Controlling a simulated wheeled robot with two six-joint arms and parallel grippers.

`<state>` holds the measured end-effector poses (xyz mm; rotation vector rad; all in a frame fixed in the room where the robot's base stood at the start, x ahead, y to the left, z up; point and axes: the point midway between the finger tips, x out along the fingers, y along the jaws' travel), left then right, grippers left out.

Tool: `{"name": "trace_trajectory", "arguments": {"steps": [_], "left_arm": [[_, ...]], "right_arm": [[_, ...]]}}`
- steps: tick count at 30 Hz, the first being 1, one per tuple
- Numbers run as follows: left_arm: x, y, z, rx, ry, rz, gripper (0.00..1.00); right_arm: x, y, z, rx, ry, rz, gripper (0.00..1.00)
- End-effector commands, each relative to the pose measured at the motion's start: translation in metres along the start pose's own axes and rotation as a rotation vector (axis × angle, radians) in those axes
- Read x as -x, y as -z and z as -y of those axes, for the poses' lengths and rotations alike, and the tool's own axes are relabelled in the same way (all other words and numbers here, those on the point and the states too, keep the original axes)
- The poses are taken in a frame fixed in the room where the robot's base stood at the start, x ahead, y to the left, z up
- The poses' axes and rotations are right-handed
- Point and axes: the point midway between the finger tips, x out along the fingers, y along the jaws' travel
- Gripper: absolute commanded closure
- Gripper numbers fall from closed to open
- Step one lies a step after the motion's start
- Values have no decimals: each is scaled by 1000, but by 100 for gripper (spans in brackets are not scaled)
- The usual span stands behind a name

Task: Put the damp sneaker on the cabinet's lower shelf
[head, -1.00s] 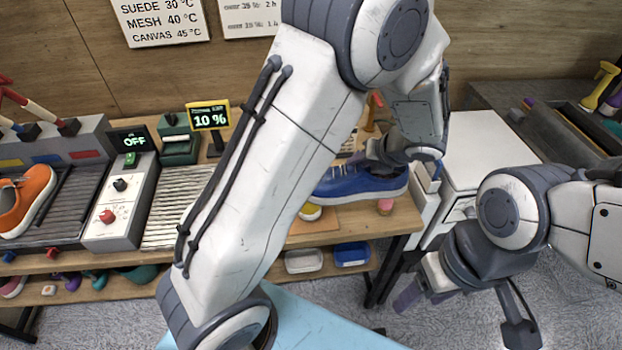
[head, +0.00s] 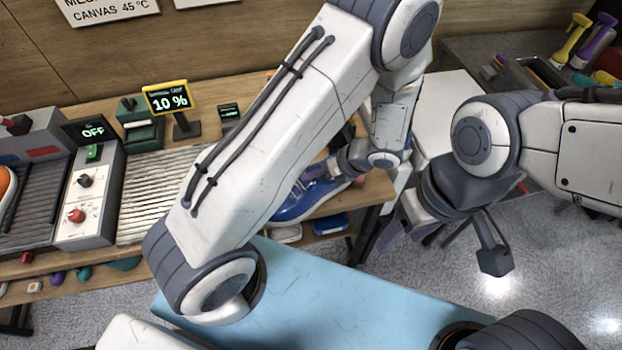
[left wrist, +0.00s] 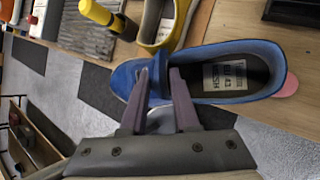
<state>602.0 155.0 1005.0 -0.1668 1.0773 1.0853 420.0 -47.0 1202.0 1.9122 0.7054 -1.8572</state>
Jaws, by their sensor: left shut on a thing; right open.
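The blue sneaker (head: 300,200) is at the bench's front edge in the head view, partly hidden by my left arm. My left gripper (left wrist: 160,80) is shut on the sneaker's front part, with one finger on each side of the grip. In the head view my left gripper (head: 338,168) is partly covered. My right gripper (head: 402,228) is open and empty, right of the sneaker.
A white cabinet-like unit (head: 440,115) stands right of the bench. A light blue surface (head: 330,300) lies in front of me. A yellow shoe (left wrist: 165,22) and a yellow-topped tool (left wrist: 100,14) lie near the sneaker. Grey floor (head: 400,275) is open below my right gripper.

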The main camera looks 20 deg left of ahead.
Motion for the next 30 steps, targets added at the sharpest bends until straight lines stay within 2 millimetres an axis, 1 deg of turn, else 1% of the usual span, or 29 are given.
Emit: {"name": "trace_trajectory", "arguments": {"steps": [1,5,12,15,21,22,24,30], "left_arm": [[-5,-1,-2,0,-3,-1,100],[-11,0,-2,-2,-1,0,100],[-34,16,10,-4,-1,0,100],[-38,19,13,-3,2,0,100],[-39,20,14,-2,3,0,100],[-40,20,14,-2,3,-1,63],[-40,20,14,-2,3,-1,40],[-39,20,13,-2,3,-1,40]], "right_arm": [[2,0,0,0,0,0,40],[3,0,0,1,0,0,40],[12,1,1,2,0,0,40],[13,1,1,2,0,0,40],[12,1,1,2,0,0,40],[12,1,1,2,0,0,40],[12,1,1,2,0,0,40],[12,1,1,2,0,0,40]]}}
